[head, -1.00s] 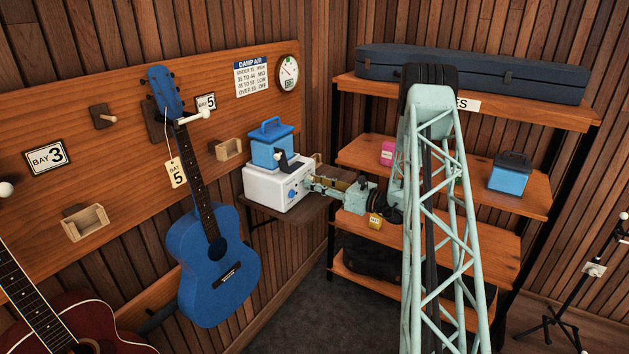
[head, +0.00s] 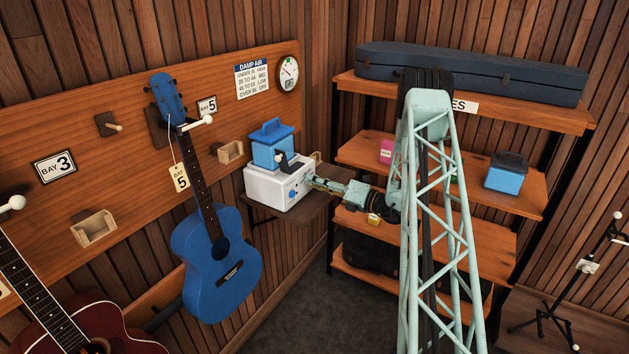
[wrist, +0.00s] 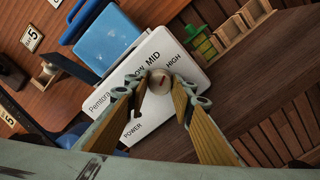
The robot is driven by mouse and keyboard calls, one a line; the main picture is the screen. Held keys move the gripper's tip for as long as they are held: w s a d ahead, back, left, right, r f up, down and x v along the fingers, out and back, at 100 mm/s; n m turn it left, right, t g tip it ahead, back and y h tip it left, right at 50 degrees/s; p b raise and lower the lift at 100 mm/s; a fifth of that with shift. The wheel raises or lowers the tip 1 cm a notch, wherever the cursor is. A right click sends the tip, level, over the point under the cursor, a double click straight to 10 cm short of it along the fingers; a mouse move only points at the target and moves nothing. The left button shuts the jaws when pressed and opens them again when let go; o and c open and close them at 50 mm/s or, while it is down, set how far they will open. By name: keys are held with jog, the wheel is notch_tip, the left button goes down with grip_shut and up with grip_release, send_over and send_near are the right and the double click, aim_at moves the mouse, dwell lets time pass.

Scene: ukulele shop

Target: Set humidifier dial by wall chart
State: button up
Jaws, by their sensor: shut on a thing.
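The white humidifier (head: 272,196) with a blue tank (head: 270,152) stands on a small wall shelf. In the wrist view its front panel (wrist: 112,110) reads LOW, MID, HIGH and POWER. My gripper (wrist: 159,86) is shut on the round pale dial (wrist: 160,79), one finger on each side. The wall chart (head: 252,80), headed DAMP AIR, lists ranges with HIGH, MID, LOW and OFF. A round gauge (head: 288,73) hangs beside it; its reading is too small to tell.
A blue ukulele (head: 213,255) with a BAY 5 tag hangs left of the humidifier. A wooden shelf rack (head: 440,160) with a pink box (head: 386,151), a blue container (head: 505,177) and a dark case (head: 470,72) stands at the right. A stand (head: 585,267) is at far right.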

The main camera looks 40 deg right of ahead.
jog(key=shift+m+p, duration=0.4)
jog(key=shift+m, duration=0.6)
jog(key=o, duration=0.8)
jog(key=shift+o, duration=0.2)
jog(key=shift+s+d, duration=0.1)
jog(key=shift+s, duration=0.1)
jog(key=v, duration=1.1)
jog(key=shift+s, duration=0.35)
jog(key=shift+r, duration=0.1)
